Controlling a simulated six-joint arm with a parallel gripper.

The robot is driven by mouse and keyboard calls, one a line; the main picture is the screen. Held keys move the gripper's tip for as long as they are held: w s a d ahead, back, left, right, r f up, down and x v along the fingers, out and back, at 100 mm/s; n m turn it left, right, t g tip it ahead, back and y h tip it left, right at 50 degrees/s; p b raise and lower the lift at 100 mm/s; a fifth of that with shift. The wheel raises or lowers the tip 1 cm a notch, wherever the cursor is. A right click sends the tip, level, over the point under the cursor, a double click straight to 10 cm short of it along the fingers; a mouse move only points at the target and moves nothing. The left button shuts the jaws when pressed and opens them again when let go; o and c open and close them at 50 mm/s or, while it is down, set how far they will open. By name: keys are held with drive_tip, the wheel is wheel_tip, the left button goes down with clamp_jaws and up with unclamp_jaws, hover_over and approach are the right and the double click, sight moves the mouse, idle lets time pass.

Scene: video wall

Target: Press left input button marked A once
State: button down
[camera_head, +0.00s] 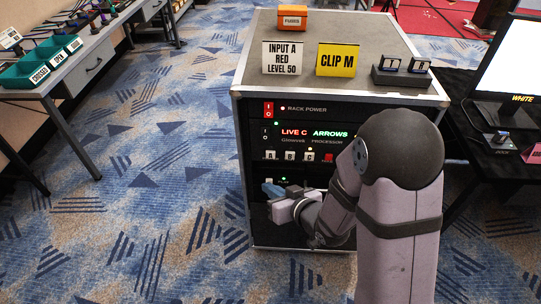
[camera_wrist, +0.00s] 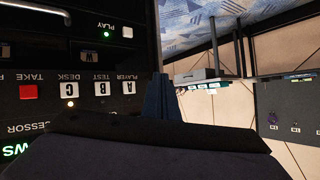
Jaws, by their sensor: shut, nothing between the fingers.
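The white button A (camera_head: 270,155) is the leftmost of a row on the black processor panel (camera_head: 300,144) in the rack. Buttons B (camera_head: 289,155) and C (camera_head: 309,156) follow to its right. The wrist view is upside down there; button A (camera_wrist: 128,87), marked PLAYER, shows just left of my fingers. The display reads LIVE C ARROWS, and a small light by C is lit. My gripper (camera_head: 272,190) is shut and empty, in front of the rack and lower than button A in the head view. Its dark fingers (camera_wrist: 161,97) also show in the wrist view; contact cannot be seen.
A red TAKE button (camera_wrist: 28,91) sits beside C. A white PLAY button (camera_wrist: 127,32) is on a lower unit. The RACK POWER switch (camera_head: 268,109) is higher up. Signs INPUT A RED LEVEL 50 (camera_head: 282,58) and CLIP M (camera_head: 337,60) stand on top. Open carpet lies left.

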drive_tip(key=shift+w+f, duration=0.1)
drive_tip(key=b, duration=0.2)
approach(266, 158)
drive_tip(key=a+f, duration=0.3)
drive_tip(key=shift+w+r, duration=0.15)
drive_tip(key=shift+w, duration=1)
drive_tip(key=shift+w+p, duration=0.6)
drive_tip(key=shift+w, duration=0.3)
idle(2.1)
drive_tip(key=shift+s, duration=0.9)
drive_tip(key=shift+s, duration=0.15)
drive_tip(key=shift+s+b, duration=0.3)
drive_tip(key=shift+s, duration=2.05)
